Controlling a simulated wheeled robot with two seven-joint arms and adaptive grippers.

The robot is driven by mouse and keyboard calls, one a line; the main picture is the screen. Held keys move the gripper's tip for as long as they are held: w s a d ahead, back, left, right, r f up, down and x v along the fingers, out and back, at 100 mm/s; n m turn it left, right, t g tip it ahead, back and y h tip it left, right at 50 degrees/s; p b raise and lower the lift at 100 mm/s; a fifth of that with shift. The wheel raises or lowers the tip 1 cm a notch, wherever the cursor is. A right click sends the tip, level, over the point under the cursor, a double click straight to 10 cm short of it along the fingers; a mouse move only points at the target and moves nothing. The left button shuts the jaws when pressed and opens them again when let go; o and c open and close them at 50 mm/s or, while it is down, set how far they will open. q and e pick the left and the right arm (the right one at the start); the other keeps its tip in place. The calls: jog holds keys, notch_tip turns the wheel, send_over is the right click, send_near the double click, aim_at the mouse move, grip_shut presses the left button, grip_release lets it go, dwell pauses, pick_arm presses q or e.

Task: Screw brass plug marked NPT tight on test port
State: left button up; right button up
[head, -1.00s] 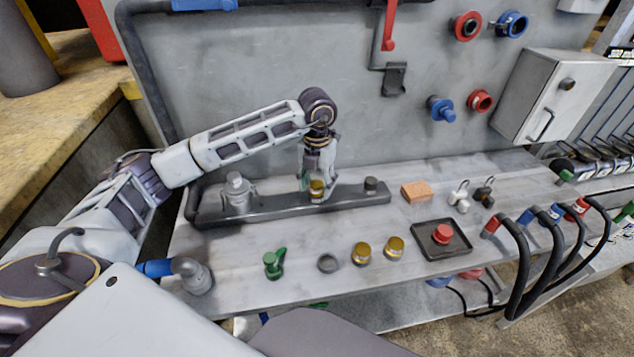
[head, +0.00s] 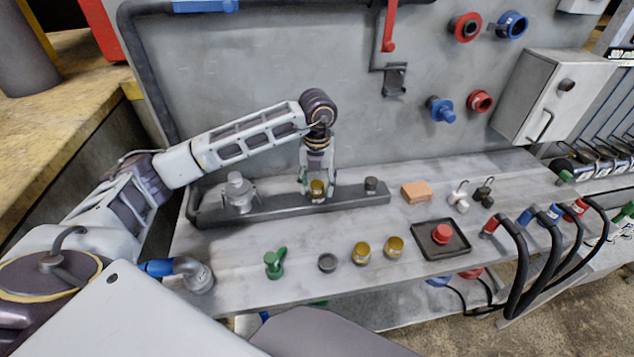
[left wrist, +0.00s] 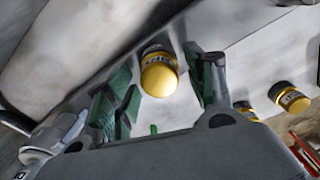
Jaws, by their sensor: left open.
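A brass plug (head: 317,189) stands upright on the dark manifold bar (head: 352,197), and the port under it is hidden. In the left wrist view the plug (left wrist: 158,74) shows a dark band with lettering that I cannot read surely. My left gripper (head: 316,184) points down over this plug. In the left wrist view its green-padded fingers (left wrist: 163,88) are spread on either side of the plug, with visible gaps. Two more brass plugs, one left (head: 361,253) and one right (head: 394,247), stand on the bench in front. My right gripper is not in view.
A grey fitting (head: 239,193) stands at the bar's left end and a small dark cap (head: 371,185) at its right. In front are a green valve (head: 275,263), a dark ring (head: 327,263) and a black tray (head: 459,247) with a red button. A panel rises behind.

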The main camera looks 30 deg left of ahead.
pick_arm(q)
jog(key=shift+n, duration=1.4)
jog(key=shift+p, duration=0.3)
jog(key=shift+n+p, duration=0.55)
jog(key=shift+n, duration=2.05)
jog(key=shift+n+p, duration=0.5)
jog(key=shift+n, duration=0.7)
jog(key=shift+n+p, duration=0.4)
jog(key=shift+n, duration=1)
